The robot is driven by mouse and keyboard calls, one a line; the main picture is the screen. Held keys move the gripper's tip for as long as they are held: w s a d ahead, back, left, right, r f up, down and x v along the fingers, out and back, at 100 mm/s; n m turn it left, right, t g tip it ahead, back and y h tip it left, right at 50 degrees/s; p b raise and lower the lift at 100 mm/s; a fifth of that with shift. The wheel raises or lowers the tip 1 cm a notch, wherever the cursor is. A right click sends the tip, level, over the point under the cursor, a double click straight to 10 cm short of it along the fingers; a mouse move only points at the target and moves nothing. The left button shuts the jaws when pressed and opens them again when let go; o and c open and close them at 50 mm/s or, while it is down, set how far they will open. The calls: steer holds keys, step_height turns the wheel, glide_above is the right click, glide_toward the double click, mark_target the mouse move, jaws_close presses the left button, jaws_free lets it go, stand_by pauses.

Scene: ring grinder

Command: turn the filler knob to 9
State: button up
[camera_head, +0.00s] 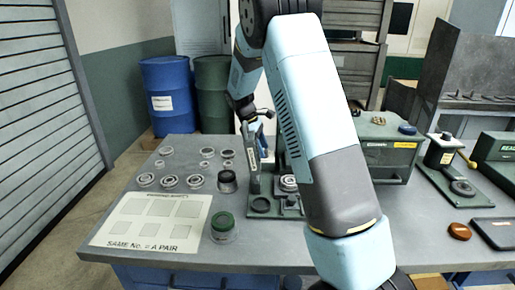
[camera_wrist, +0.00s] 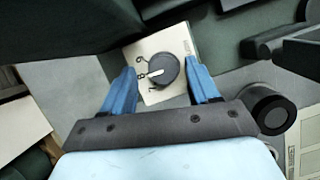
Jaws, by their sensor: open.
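The filler knob (camera_wrist: 165,69) is a round dark knob on a pale square plate (camera_wrist: 180,42) in the wrist view. Its white pointer line points left, toward a mark that looks like 8. A mark that looks like 9 sits just above that. My gripper (camera_wrist: 160,66) is open, with one blue finger on each side of the knob. Visible gaps separate the fingers from the knob; their height over it is hard to judge. In the head view my gripper (camera_head: 258,140) is over the bench near a green stand, and I cannot make out the knob there.
The grey bench (camera_head: 180,255) holds several bearing rings, a green-lidded jar (camera_head: 222,227) and a white sorting sheet (camera_head: 130,207) at left. A green box (camera_head: 388,150) and a lever press (camera_head: 440,152) stand at right. In the wrist view a dark cylinder (camera_wrist: 272,108) is right of the gripper.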

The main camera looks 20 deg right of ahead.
steer(key=shift+r, duration=0.1)
steer(key=c, duration=1)
steer(key=shift+a, duration=0.45)
steer(key=shift+c, duration=0.2)
steer(key=shift+d+m, duration=0.3)
steer(key=shift+d, duration=0.1)
steer(key=shift+w+d+m+g+y, duration=0.1)
steer(key=shift+d+m+g+y, duration=0.1)
steer(key=shift+m, duration=0.35)
steer(key=shift+d+m+g+y, duration=0.1)
steer(key=shift+m+g, duration=0.1)
steer(key=shift+m, duration=0.35)
steer(key=shift+o, duration=0.3)
steer(key=shift+w+r, duration=0.1)
